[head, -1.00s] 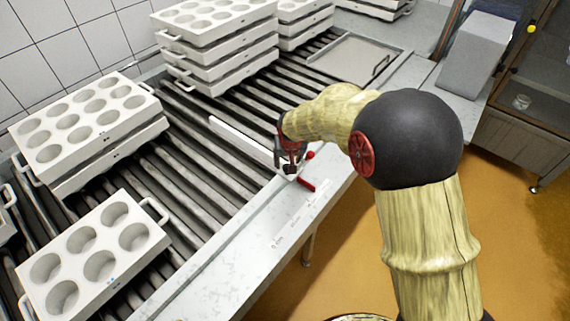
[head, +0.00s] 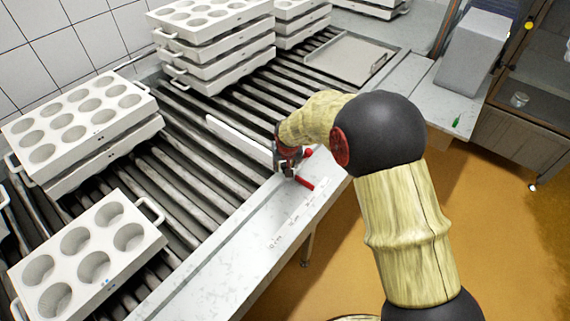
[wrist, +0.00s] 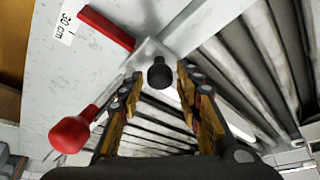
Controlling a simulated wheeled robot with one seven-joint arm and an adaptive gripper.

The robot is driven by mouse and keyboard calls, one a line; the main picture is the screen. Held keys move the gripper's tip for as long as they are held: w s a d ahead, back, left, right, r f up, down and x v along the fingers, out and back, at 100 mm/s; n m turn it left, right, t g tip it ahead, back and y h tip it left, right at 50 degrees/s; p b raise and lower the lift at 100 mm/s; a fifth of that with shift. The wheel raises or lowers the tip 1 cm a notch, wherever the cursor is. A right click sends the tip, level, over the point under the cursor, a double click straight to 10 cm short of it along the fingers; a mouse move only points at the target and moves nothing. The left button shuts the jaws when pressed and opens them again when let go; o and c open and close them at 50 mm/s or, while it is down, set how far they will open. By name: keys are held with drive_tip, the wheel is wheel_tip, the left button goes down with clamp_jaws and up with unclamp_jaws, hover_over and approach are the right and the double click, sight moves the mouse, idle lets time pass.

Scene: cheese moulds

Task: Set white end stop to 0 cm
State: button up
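The white end stop (head: 238,140) is a long white bar lying across the rollers, its near end at the metal side rail. My gripper (head: 288,160) is at that near end. In the wrist view my gripper (wrist: 160,88) is open, with a black round knob (wrist: 160,73) between and just beyond its fingertips; I cannot tell whether they touch it. A red pointer (wrist: 107,27) lies on the rail beside a "30 cm" label (wrist: 67,22). A red ball (wrist: 72,134) on a thin lever is left of the fingers; it also shows in the head view (head: 307,153).
Further small scale labels (head: 275,241) run along the rail (head: 235,262) toward the front, too small to read surely. White mould trays stand at the left (head: 80,125), front left (head: 85,255) and back (head: 215,50). The rollers between are clear.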

clamp_jaws()
idle(0.6)
